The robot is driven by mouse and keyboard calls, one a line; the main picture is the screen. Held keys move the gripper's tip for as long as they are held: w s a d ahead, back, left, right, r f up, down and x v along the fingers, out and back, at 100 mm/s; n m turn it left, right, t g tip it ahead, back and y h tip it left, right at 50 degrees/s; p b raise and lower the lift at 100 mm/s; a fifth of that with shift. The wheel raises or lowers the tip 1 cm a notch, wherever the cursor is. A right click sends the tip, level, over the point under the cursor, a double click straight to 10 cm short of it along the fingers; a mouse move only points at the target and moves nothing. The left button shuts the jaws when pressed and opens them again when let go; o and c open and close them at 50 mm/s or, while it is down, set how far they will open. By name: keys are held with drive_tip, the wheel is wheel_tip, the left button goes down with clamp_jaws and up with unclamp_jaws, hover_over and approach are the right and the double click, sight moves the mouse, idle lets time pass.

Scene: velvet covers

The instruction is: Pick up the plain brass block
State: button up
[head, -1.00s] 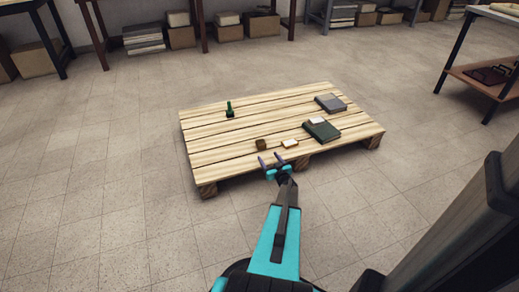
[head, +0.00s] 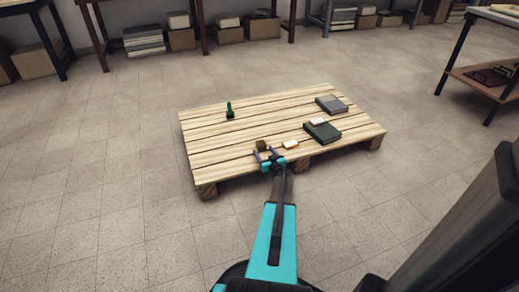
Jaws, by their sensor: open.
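A small dark brown, brass-like block (head: 262,145) sits near the front edge of the wooden pallet (head: 215,157). My gripper (head: 265,152) is open at that edge, its two fingers pointing at the block, one on each side of its near face. Whether the fingers touch it cannot be told. A flat block with a pale top and yellowish side (head: 290,144) lies just right of my gripper. At this size I cannot tell for certain which of the two is plain brass.
A dark green book (head: 322,132) with a small pale block (head: 318,121) on it lies to the right. A grey book (head: 331,104) lies behind. A green stamp-like object (head: 230,111) stands at the back left. The pallet's middle is clear.

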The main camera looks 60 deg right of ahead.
sight(261, 144)
drive_tip(key=shift+x, duration=0.75)
drive_tip(key=shift+d+r+b+x, duration=0.15)
drive_tip(key=shift+b+x, duration=0.65)
drive_tip(key=shift+x, duration=0.5)
drive_tip(key=shift+d+r+b+x, duration=0.2)
drive_tip(key=shift+b+x, duration=0.6)
drive_tip(key=shift+x, duration=0.5)
drive_tip(key=shift+s, duration=0.2)
drive_tip(key=shift+c, duration=0.3)
clamp_jaws()
drive_tip(key=shift+r, duration=0.1)
